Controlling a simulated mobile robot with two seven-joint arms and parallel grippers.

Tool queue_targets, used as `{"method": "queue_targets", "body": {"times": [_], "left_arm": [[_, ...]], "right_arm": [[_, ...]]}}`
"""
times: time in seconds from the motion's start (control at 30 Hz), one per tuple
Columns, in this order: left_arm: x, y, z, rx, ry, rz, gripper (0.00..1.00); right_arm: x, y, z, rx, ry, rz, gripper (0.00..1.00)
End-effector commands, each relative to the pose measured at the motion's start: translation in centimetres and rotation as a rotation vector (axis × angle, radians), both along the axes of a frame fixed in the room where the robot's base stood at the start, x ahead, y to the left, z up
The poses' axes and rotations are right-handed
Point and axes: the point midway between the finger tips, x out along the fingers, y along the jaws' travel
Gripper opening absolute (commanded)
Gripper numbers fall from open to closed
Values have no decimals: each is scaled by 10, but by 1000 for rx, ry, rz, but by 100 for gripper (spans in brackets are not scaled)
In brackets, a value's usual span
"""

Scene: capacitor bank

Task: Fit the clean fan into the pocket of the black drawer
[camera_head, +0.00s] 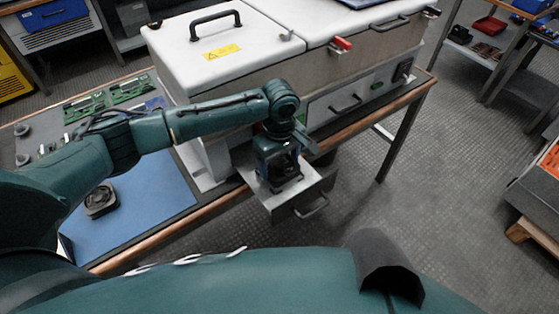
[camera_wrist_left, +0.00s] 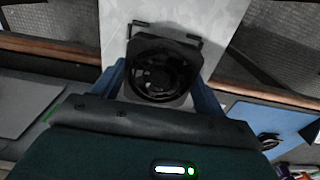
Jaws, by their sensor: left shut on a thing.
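My left gripper (camera_head: 281,178) is shut on a black square fan (camera_wrist_left: 158,72). In the left wrist view, its blue fingers flank the fan's sides. The gripper is over the pulled-out drawer (camera_head: 312,196), which looks light grey rather than black and has a bar handle (camera_head: 313,208) on its front. My right gripper is not in view.
Another dark fan (camera_head: 101,200) lies on the blue mat (camera_head: 155,200) at left. Green circuit boards (camera_head: 105,98) lie behind it. The white-lidded cabinet (camera_head: 225,50) stands just behind the drawer. Open floor (camera_head: 440,170) lies to the right.

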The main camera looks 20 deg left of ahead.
Motion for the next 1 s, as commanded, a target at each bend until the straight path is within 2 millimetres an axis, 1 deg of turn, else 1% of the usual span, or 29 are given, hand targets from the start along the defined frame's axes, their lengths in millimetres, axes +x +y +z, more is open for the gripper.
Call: {"method": "queue_targets", "body": {"times": [0.37, 1.0], "left_arm": [[0, 0, 0, -1, -1, 0, 48], [0, 0, -12, -1, 1, 1, 48]], "right_arm": [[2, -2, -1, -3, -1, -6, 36], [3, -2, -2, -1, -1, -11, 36]]}}
